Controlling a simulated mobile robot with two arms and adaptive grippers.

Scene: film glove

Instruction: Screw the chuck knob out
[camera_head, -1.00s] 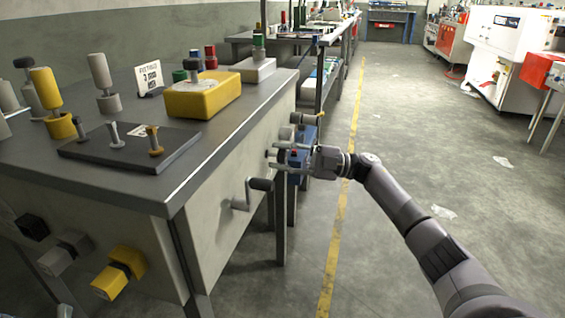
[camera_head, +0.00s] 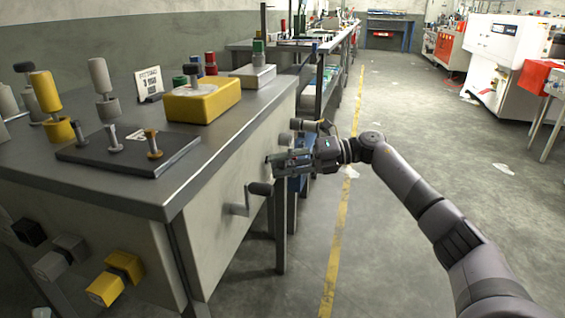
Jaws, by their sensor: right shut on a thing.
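My right gripper (camera_head: 278,162) is at the right-hand side panel of the grey bench (camera_head: 235,183), with its arm coming in from the lower right. Its fingers are shut on a small part at the panel, which looks to be the chuck knob. The fingers hide almost all of the knob, so its shape and how far it stands out cannot be told. My left gripper is not in view.
A crank handle (camera_head: 258,190) sticks out of the panel just below and left of the gripper. A grey cylinder (camera_head: 304,125) projects above it. Knobs on the bench's front include a yellow one (camera_head: 114,279).

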